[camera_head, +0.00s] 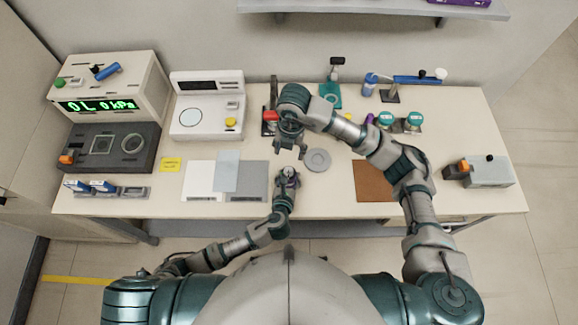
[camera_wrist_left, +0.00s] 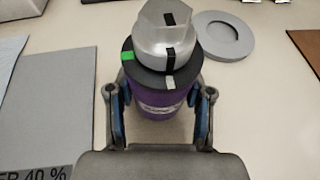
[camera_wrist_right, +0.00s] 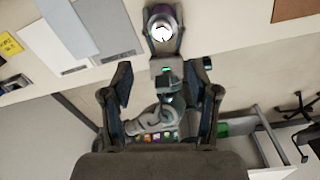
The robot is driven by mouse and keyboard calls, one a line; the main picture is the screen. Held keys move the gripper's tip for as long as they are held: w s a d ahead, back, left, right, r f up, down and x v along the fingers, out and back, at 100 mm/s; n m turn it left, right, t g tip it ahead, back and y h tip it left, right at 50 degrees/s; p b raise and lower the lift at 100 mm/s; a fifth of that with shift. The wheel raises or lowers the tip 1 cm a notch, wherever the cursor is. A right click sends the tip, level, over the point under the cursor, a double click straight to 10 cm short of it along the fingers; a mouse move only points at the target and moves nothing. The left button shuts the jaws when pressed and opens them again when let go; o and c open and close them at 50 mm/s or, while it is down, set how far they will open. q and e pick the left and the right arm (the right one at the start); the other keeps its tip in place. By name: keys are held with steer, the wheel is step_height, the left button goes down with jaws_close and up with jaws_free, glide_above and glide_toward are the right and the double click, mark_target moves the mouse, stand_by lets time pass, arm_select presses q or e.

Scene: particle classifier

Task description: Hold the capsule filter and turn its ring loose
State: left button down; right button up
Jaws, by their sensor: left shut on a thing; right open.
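The capsule filter (camera_wrist_left: 160,100) has a purple body, a dark ring (camera_wrist_left: 133,68) with a green and a white mark, and a silver hexagonal cap (camera_wrist_left: 165,30) with black marks. My left gripper (camera_wrist_left: 160,105) is shut around the purple body and holds it upright. In the head view the filter is small and partly hidden by the left gripper (camera_head: 287,180). My right gripper (camera_head: 290,150) is open and empty, just beyond the filter and apart from it. In the right wrist view the filter (camera_wrist_right: 163,28) shows beyond the open fingers of the right gripper (camera_wrist_right: 163,85).
A grey round dish (camera_head: 317,160) lies right of the filter, with a brown mat (camera_head: 375,180) farther right. Grey and white plates (camera_head: 245,183) lie to the left. A white scale (camera_head: 206,105) and a pressure display box (camera_head: 110,90) stand at the back left.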

mark_target(289, 169)
step_height(289, 169, down, 12)
steer(key=m, duration=0.2)
steer(key=shift+r+m+h, duration=0.1)
steer(key=shift+m+h, duration=0.2)
steer(key=shift+m, duration=0.1)
steer(key=shift+a, duration=0.1)
jaws_close()
